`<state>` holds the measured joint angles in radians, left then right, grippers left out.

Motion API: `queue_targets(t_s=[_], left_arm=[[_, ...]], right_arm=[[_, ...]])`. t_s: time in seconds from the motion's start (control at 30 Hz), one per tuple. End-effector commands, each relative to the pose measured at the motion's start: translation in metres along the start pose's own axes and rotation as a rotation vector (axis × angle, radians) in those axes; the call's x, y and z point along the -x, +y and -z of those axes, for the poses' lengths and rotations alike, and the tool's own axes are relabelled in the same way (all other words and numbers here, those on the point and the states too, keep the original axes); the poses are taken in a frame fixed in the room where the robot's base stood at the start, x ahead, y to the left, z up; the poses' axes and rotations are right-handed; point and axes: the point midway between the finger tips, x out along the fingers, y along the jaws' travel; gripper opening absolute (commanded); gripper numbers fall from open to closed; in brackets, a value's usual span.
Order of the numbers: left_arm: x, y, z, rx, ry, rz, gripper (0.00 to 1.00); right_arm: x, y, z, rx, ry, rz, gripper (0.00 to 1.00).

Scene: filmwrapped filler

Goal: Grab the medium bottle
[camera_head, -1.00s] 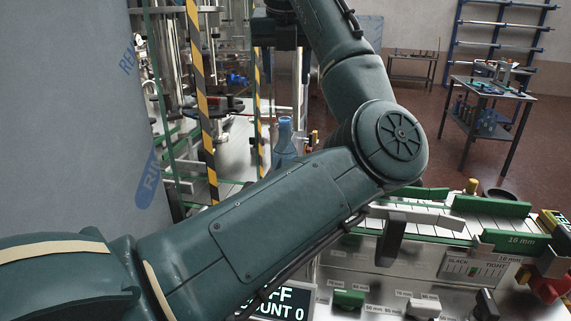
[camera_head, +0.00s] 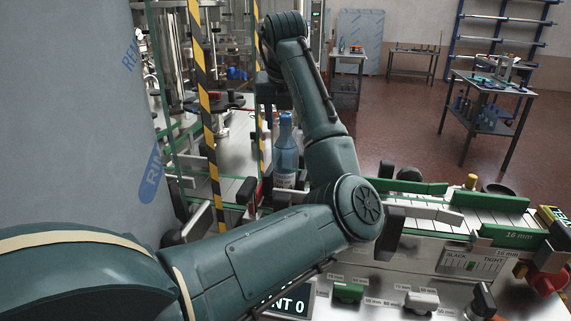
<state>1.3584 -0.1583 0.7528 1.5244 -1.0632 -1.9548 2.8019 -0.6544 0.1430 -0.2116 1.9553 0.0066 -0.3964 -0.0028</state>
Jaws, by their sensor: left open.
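A translucent blue bottle (camera_head: 286,157) with a pale label stands upright on the machine's conveyor, left of my left forearm. It is the only bottle I can make out clearly, so I cannot compare its size with others. My left arm comes in from the lower left, bends at the elbow and reaches up and away. My left gripper (camera_head: 272,108) hangs from the wrist, dark and small, just above the bottle's top. It is open and holds nothing. I cannot tell whether its fingers touch the bottle neck. My right gripper is not in view.
A film-wrapped panel (camera_head: 85,120) fills the left side. A yellow-black striped post (camera_head: 204,95) and glass guards stand left of the bottle. The conveyor with green guide rails (camera_head: 490,203) runs at the right. A dark table (camera_head: 485,100) stands behind, with open floor around it.

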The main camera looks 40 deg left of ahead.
Motion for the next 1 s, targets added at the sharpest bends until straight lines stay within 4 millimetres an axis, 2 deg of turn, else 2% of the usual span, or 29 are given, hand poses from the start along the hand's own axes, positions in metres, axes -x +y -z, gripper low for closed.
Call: queue_targets(t_s=[0.27, 0.83, 1.0], left_arm=[[-0.0033, 0.0000, 0.0000, 0.000, -0.001, 0.001, 0.49], [-0.0029, -0.0002, -0.0001, -0.001, -0.001, 0.001, 0.02], [-0.0027, -0.0002, -0.0001, -0.001, -0.001, 0.001, 0.00]], right_arm=[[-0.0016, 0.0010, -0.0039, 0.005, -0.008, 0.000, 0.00], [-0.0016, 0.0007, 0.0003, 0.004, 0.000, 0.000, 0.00], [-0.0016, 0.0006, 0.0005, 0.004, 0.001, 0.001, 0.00]])
